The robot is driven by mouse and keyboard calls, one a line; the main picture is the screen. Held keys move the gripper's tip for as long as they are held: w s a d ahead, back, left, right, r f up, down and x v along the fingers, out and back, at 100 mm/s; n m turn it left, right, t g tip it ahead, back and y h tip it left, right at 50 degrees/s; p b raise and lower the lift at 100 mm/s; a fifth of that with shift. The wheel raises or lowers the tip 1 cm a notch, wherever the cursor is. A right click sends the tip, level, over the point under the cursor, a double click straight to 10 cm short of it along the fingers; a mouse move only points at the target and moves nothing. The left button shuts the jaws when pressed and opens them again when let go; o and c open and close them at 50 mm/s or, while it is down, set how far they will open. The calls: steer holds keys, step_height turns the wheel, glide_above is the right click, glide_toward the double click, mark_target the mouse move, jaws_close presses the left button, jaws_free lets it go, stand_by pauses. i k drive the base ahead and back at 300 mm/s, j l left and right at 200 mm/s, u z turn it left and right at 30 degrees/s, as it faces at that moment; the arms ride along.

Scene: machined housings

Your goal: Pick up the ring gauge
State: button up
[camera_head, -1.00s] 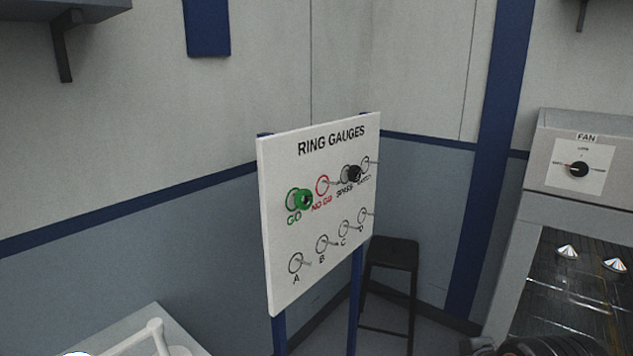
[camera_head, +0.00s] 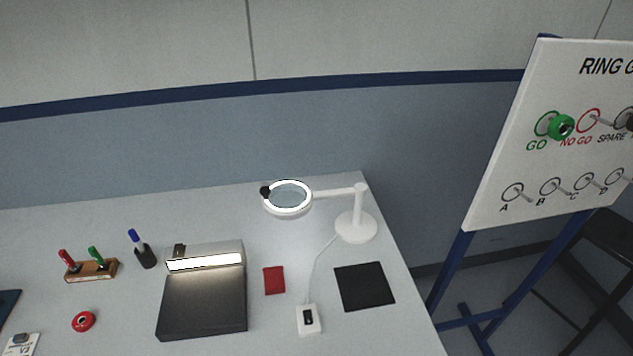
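A red ring gauge (camera_head: 83,321) lies flat on the light grey table (camera_head: 215,220) at the lower left, apart from the things around it. A green ring gauge (camera_head: 561,127) hangs on the GO peg of the white RING GAUGES board (camera_head: 500,205) at the right. A black ring gauge (camera_head: 630,122) on the SPARE peg is cut off by the right edge of the picture. The NO GO peg (camera_head: 592,120) and the pegs A to D are bare. My gripper is not in view.
A lit ring magnifier lamp (camera_head: 357,227) stands at the table's back right. A black box with a light bar (camera_head: 203,300), a pen holder (camera_head: 92,270), a red pad (camera_head: 274,280) and a black mat (camera_head: 364,286) lie nearby. A dark stool (camera_head: 600,240) stands behind the board.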

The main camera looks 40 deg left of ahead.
mark_target(76, 324)
steer(key=u, duration=3.25)
steer(key=i+j+z, duration=0.15)
steer(key=z, duration=0.9)
steer(key=i+j+z, duration=0.15)
steer(key=j+z, duration=0.3)
steer(key=j, duration=0.35)
steer(key=j+z, duration=0.5)
steer(key=j, duration=0.35)
steer(key=k+j, duration=0.1)
steer(key=j, duration=0.3)
steer(key=i+j, duration=0.2)
steer(key=j, duration=0.2)
